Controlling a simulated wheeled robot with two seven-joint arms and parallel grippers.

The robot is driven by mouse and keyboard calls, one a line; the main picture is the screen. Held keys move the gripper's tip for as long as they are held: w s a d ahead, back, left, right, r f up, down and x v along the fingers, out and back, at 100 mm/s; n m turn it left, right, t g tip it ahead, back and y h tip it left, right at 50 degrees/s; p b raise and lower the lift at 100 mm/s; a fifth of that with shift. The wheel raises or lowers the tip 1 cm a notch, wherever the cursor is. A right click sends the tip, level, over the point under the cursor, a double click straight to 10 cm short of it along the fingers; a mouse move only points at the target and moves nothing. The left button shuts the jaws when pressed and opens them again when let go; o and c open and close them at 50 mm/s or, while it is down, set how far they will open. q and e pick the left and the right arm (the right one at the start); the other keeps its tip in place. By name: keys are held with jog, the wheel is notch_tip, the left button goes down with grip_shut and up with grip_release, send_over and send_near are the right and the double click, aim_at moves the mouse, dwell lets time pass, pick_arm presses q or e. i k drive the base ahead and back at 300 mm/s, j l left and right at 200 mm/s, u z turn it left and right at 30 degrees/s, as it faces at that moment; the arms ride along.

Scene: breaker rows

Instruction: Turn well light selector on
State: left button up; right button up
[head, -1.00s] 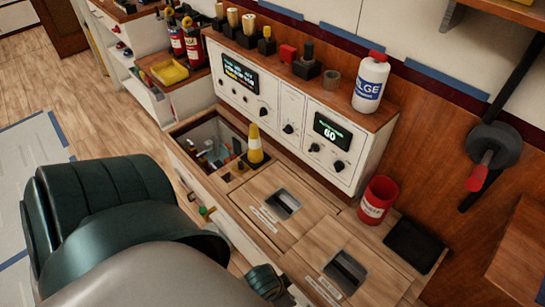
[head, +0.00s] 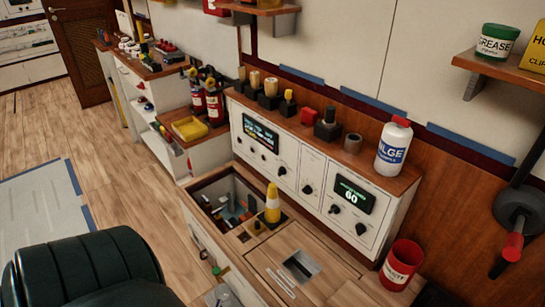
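A white panel (head: 311,170) stands along the back of the wooden counter, with several black rotary knobs. Knobs show below the left display (head: 282,170), on the middle section (head: 308,189) and below the right display (head: 335,209), with another at its far right (head: 360,228). Their labels are too small to read, so I cannot tell which is the well light selector or how it is set. An open well (head: 228,200) in the counter holds several small items; its inside looks dim. Neither gripper is in view.
A red canister (head: 400,265) sits at the counter's right. A white bottle (head: 392,146) and several small parts stand on the panel's top ledge. A dark green padded shape (head: 80,275) fills the lower left.

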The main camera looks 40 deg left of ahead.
aim_at(360, 227)
jog(key=k+j+u, duration=0.15)
jog(key=j+u, duration=0.65)
jog(key=j, duration=0.2)
jog(key=k+j, duration=0.05)
